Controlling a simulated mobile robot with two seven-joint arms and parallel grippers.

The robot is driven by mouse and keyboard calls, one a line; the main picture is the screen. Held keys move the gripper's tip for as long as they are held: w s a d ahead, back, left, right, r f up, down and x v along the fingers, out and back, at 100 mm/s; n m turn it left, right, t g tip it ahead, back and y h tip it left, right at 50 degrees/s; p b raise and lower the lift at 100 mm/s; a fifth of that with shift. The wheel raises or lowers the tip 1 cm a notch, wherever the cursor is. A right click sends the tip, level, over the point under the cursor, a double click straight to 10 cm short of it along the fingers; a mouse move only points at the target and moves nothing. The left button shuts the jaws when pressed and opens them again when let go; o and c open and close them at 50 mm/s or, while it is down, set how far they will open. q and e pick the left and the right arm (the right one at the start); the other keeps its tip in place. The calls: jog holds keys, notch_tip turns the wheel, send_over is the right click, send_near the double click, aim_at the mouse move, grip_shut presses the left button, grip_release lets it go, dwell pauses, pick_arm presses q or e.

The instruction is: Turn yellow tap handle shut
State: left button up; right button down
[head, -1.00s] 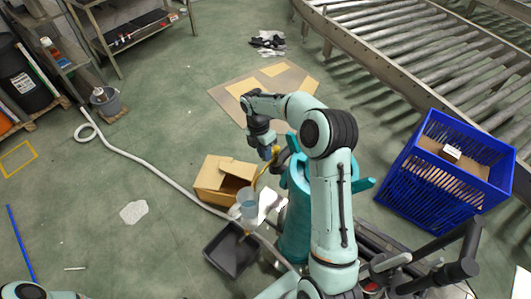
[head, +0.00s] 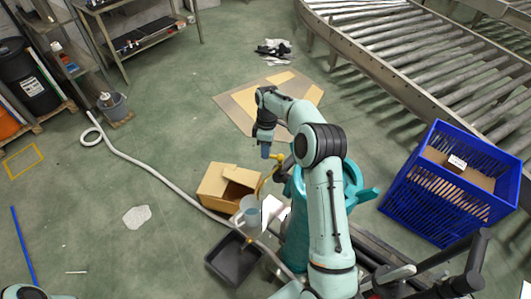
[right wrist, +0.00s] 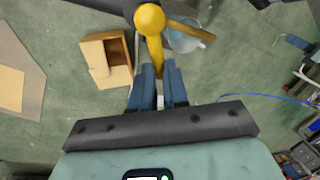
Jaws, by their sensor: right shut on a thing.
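The yellow tap handle (head: 280,159) shows in the head view beside the teal drum (head: 299,225). In the right wrist view the handle (right wrist: 151,35) is a yellow bar with a round knob, and its near end reaches between the fingertips. My right gripper (head: 265,151) has blue fingers pointing down near the handle. In the right wrist view my right gripper (right wrist: 159,72) is shut on the bar's end. The fingers partly hide that contact. My left gripper is not in view.
A clear jug (head: 250,213) stands below the tap, near a black tray (head: 226,260). An open cardboard box (head: 216,186) is left of them. A white hose (head: 165,182) crosses the floor. A blue crate (head: 420,208) stands at right. The left floor is mostly clear.

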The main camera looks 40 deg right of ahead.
jog(key=shift+w+d+m+t+y, duration=0.15)
jog(key=shift+d+m, duration=0.25)
jog(key=shift+m, duration=0.6)
jog(key=shift+w+d+m+t+y, duration=0.1)
jog(key=shift+w+d+m+t, duration=0.25)
jog(key=shift+m, duration=0.65)
jog(key=shift+w+d+m+y, duration=0.15)
jog(key=shift+d+m, duration=0.35)
jog(key=shift+m, duration=0.5)
jog(key=c, duration=1.1)
grip_release()
jog(key=shift+d, duration=0.1)
jog(key=shift+r, duration=0.1)
jog(key=v, duration=1.3)
jog(key=shift+r, duration=0.15)
